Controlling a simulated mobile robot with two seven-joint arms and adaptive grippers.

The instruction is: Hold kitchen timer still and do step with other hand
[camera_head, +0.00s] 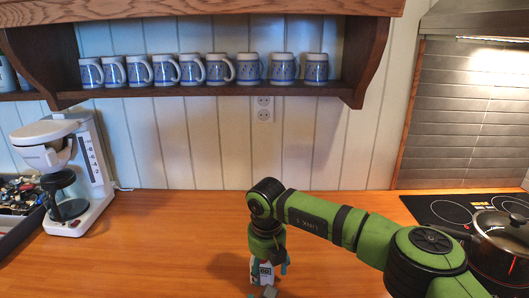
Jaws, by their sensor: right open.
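My right arm comes in from the right, and its wrist bends down over the wooden counter. My right gripper (267,288) is at the bottom edge of the picture, pointing down and partly cut off. It is open. A small white piece with dark and red marks shows just below the wrist. I cannot tell whether it is the kitchen timer or part of my gripper. No other timer can be made out. My left gripper is not in view.
A white coffee maker (89,165) stands at the left beside a dark utensil tray (22,238). A pot (500,242) sits on the black stove (450,208) at the right. Several mugs line the shelf (205,91) above. The counter (165,235) left of my gripper is clear.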

